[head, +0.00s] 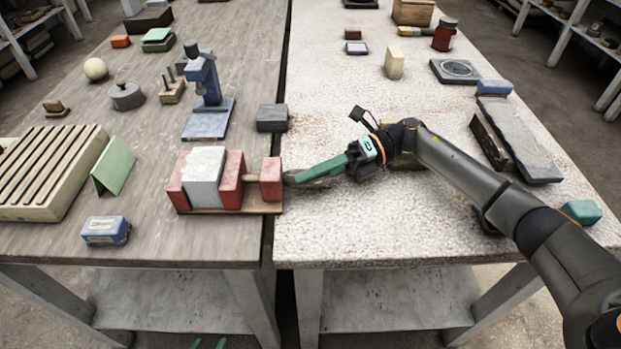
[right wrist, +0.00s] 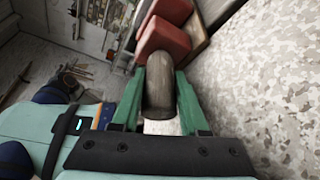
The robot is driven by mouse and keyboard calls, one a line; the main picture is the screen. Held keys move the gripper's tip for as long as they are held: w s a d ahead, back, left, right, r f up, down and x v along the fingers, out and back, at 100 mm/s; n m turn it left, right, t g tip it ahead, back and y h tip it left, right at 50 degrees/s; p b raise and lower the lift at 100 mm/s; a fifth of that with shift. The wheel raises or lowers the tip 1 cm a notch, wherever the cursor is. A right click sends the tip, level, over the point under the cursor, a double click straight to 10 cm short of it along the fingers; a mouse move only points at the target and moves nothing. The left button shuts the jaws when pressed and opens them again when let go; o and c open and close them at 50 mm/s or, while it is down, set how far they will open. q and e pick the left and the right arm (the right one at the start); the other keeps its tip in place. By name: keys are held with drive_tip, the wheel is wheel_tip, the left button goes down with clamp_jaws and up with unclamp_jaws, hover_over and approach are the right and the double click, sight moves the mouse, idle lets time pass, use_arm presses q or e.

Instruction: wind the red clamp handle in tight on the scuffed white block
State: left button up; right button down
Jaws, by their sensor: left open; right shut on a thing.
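The scuffed white block (head: 206,178) sits between two red jaws of the clamp (head: 232,180) near the front of the left table. I see no clear gap beside it. A rod runs right from the jaws to a separate red end block (head: 270,180). My right gripper (head: 292,179) is at the clamp's right end. In the right wrist view, its green fingers close around the brown-grey, round-ended clamp handle (right wrist: 161,88), with red blocks (right wrist: 163,40) beyond. My left gripper (head: 209,344) is open and empty at the bottom edge, mostly out of frame.
A blue-white box (head: 106,231), a green folded card (head: 114,166) and a slatted rack (head: 45,172) lie left of the clamp. A dark grey block (head: 271,118) and a blue stand (head: 207,95) are behind it. A dark gap (head: 283,80) separates the tables.

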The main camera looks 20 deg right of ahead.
use_arm(q)
drive_tip(key=shift+f, duration=0.15)
use_arm(e)
drive_tip(key=shift+m, duration=0.4)
use_arm(q)
drive_tip(key=shift+s+a+f, duration=0.1)
drive_tip(key=shift+s+f, duration=0.1)
drive_tip(key=shift+s, duration=0.15)
use_arm(e)
drive_tip(key=shift+c, duration=2.1)
unclamp_jaws()
use_arm(q)
drive_tip(key=shift+w+r, duration=0.15)
drive_tip(key=shift+w, duration=0.1)
drive_tip(key=shift+r, duration=0.15)
